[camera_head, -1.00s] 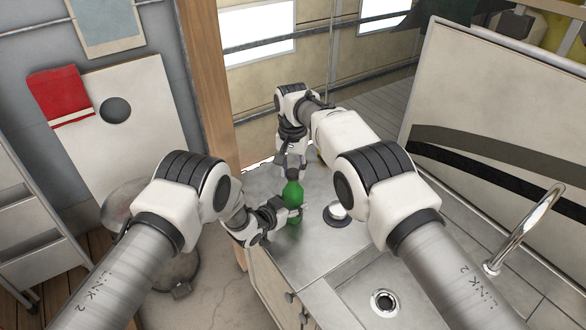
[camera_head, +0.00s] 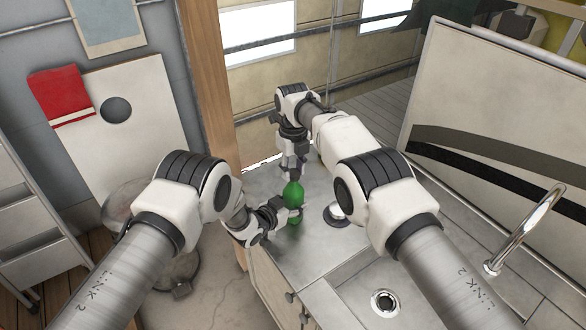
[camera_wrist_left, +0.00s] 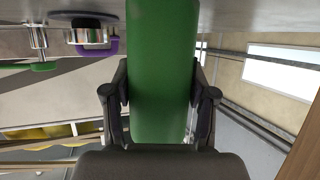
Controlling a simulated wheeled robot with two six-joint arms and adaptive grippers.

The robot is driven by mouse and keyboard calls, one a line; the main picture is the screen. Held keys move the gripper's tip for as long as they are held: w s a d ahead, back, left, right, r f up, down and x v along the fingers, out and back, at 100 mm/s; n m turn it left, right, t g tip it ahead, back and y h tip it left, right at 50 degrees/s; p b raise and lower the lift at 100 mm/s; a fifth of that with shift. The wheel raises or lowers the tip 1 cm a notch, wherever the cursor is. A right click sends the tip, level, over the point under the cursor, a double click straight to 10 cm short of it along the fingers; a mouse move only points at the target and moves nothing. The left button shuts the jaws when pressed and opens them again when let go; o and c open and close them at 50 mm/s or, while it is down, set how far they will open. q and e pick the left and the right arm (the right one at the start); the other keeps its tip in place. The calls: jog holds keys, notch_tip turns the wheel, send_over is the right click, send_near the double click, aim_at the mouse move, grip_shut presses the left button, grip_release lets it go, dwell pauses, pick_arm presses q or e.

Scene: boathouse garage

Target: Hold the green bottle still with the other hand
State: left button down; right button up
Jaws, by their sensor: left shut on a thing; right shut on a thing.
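The green bottle (camera_head: 293,191) stands on the grey counter near its left edge. My left gripper (camera_head: 291,212) comes in from the left and is shut around the bottle's body. In the left wrist view the green bottle (camera_wrist_left: 163,75) lies between the two dark fingers of my left gripper (camera_wrist_left: 160,95), one on each side. My right gripper (camera_head: 293,175) comes down from above and is shut at the top of the bottle. What exactly its fingers hold there is hidden, and I cannot make out a cap.
A round metallic item (camera_head: 337,214) stands on the counter just right of the bottle. A sink with a drain (camera_head: 385,303) and a curved tap (camera_head: 527,228) lie at the front right. A wooden post (camera_head: 213,80) rises behind on the left.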

pick_arm(q)
jog(key=shift+f, duration=0.15)
jog(key=shift+s, duration=0.1)
pick_arm(e)
jog(key=o, duration=0.7)
jog(key=shift+r, duration=0.1)
jog(key=shift+r, duration=2.15)
jog(key=shift+c, duration=0.2)
